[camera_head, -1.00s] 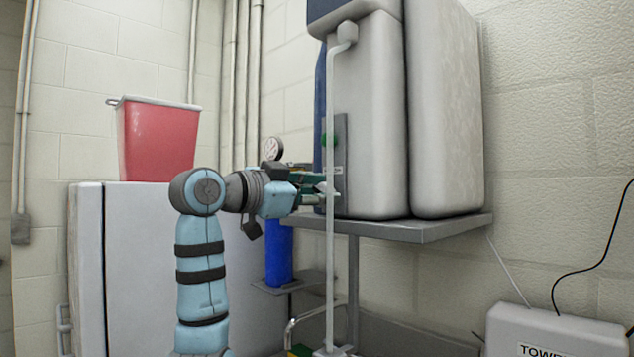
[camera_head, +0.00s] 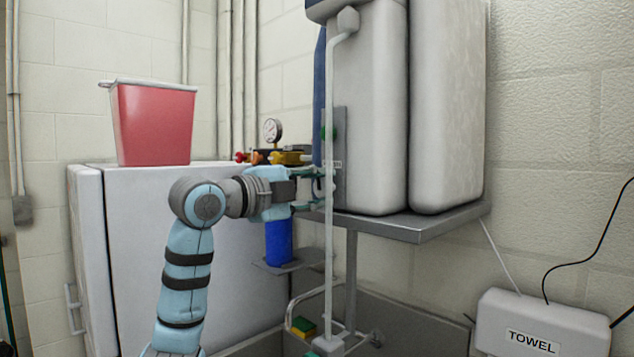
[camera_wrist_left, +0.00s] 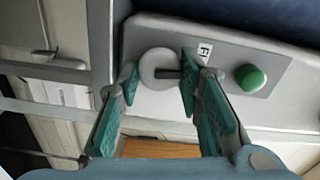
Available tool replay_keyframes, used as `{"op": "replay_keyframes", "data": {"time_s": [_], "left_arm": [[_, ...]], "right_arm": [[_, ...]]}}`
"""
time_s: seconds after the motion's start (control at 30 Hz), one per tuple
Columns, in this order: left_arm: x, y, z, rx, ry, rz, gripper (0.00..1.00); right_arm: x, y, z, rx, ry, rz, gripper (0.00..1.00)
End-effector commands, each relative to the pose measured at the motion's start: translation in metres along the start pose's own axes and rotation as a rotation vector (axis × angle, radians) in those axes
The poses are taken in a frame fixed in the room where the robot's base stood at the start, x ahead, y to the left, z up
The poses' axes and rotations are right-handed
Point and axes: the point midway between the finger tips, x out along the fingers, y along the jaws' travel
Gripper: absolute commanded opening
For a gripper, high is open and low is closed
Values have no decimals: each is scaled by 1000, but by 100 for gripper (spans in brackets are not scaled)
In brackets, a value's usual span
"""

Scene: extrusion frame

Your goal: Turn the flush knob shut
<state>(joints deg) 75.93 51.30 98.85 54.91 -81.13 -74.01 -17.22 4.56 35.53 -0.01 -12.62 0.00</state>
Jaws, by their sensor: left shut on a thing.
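The flush knob (camera_wrist_left: 151,62) is a pale round disc with a dark bar, on a grey plate (camera_wrist_left: 228,66) in the left wrist view. My left gripper (camera_wrist_left: 159,75) has its teal fingertips on either side of the knob and is shut on it. A green round button (camera_wrist_left: 250,78) sits beside it on the same plate, with a small label between them. In the head view my left gripper (camera_head: 323,187) reaches the plate (camera_head: 341,150) below the green button (camera_head: 326,133), and the knob is mostly hidden by fingers and a pipe. My right gripper is not in view.
A thin vertical pipe (camera_head: 329,250) runs in front of the plate. Large pale tanks (camera_head: 375,120) stand on a metal shelf (camera_head: 430,224). A white cabinet (camera_head: 150,260) with a red bin (camera_head: 152,125), a gauge (camera_head: 272,130) and a blue cylinder (camera_head: 279,242) are to the left.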

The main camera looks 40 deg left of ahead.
Motion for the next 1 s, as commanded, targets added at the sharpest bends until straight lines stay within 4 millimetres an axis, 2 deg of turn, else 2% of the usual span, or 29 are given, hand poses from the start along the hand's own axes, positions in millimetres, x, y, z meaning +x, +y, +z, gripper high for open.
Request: {"op": "replay_keyframes", "data": {"time_s": [0.33, 0.87, 0.9, 1.0], "left_arm": [[0, 0, 0, 157, 0, -4, 5], [0, 0, 0, 187, -1, -4, 5], [0, 0, 0, 187, -1, -4, 34], [0, 0, 0, 187, -1, -4, 50]], "right_arm": [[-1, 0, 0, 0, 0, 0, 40], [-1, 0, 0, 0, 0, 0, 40], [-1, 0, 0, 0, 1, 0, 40], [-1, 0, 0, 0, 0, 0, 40]]}}
